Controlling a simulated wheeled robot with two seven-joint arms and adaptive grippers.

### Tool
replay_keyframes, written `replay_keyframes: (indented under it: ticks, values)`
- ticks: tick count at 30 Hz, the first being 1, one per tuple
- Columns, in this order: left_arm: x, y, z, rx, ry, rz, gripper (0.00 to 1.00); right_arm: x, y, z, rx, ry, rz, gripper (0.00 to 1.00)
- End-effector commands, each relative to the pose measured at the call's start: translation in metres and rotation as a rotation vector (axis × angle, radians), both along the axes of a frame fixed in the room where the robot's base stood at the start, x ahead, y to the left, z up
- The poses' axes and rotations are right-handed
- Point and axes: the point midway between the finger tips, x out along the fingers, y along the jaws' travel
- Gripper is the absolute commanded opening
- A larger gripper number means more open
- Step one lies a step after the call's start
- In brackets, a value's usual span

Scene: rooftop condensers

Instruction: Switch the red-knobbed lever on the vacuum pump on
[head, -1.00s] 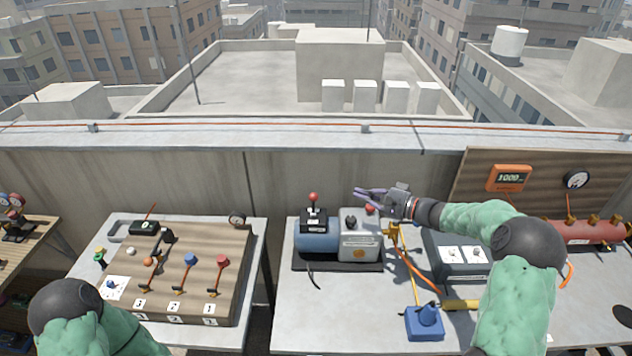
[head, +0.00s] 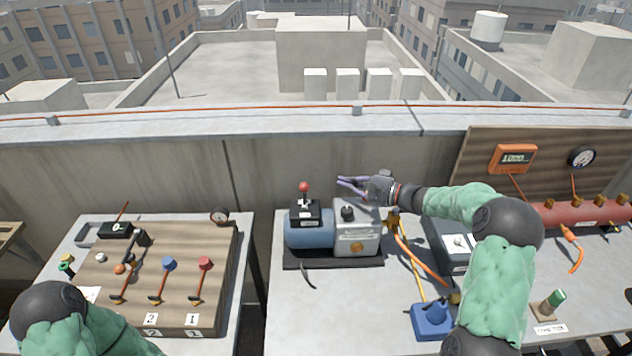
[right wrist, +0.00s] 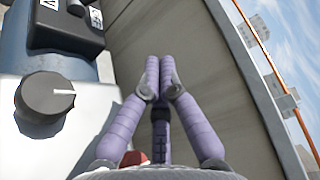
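The vacuum pump (head: 309,234) has a blue body and a grey housing on a dark base. A black switch box (head: 306,213) on its left part carries the lever with a red knob (head: 304,187), which stands about upright. My right gripper (head: 352,184) has purple fingers. It is to the right of the red knob, pointing left, empty and apart from it, with a gap between its fingers. The right wrist view shows the fingers (right wrist: 159,72) beside the black box (right wrist: 66,22); the red knob is out of that view. My left gripper is out of view.
The pump's grey housing has a black dial (right wrist: 45,104) below my right gripper. A concrete parapet (head: 190,175) stands behind the table. A wooden lever board (head: 190,262) lies at left. A blue block (head: 432,322) sits at front right.

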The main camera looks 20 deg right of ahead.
Motion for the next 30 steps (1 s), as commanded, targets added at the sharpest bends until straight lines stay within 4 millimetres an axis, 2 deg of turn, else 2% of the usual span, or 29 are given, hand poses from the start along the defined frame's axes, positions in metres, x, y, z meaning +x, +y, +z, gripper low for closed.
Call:
replay_keyframes:
  ticks: [5,22,30]
  values:
    - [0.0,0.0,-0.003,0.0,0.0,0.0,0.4,0.008,0.008,-0.002,0.0,0.001,0.002,0.0]
    - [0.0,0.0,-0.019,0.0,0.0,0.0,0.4,0.073,0.073,-0.012,0.001,0.0,0.003,0.0]
    - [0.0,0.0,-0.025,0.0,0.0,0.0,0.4,0.046,0.082,-0.005,-0.001,0.001,0.0,0.0]
